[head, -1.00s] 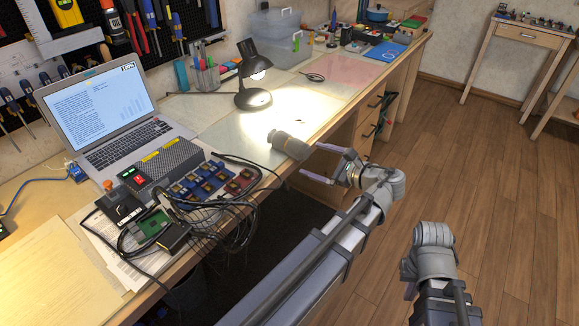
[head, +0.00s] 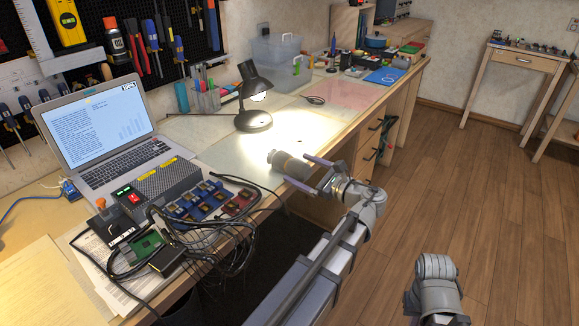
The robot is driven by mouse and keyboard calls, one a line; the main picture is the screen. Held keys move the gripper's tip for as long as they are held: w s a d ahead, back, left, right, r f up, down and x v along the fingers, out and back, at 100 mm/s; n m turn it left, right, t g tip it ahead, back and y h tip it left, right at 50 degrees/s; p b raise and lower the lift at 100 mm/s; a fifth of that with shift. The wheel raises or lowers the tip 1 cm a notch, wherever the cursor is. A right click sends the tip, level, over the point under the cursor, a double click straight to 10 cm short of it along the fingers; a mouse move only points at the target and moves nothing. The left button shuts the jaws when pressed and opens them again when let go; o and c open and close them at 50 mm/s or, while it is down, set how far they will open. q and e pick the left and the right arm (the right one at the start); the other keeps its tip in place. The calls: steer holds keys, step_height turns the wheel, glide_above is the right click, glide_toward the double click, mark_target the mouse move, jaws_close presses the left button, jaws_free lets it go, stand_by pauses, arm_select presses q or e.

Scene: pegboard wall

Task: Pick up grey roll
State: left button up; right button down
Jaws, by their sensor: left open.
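The grey roll (head: 289,164) is a dark grey cylinder lying at the front edge of the workbench, in the lit area in front of the lamp. My left gripper (head: 297,167) is open, its two purplish fingers pointing at the roll. In the picture the fingers lie on either side of the roll's near end. I cannot tell whether they touch it. Part of my right arm shows at the lower right, but I cannot make out its jaws.
A black desk lamp (head: 253,100) stands behind the roll. To the left are a laptop (head: 95,125), a grey electronics box (head: 165,180) and loose black cables (head: 235,245) reaching the bench edge. The bench top (head: 300,125) behind the roll is mostly clear.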

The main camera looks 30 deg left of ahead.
mark_target(294, 166)
arm_select(q)
steer(key=a, duration=0.3)
steer(key=shift+w+a+f, duration=0.1)
steer(key=shift+w+f, duration=0.1)
steer(key=shift+w, duration=0.1)
steer(key=c, duration=1.5)
steer(key=shift+r, duration=0.1)
step_height(294, 166, up, 10)
steer(key=p, duration=1)
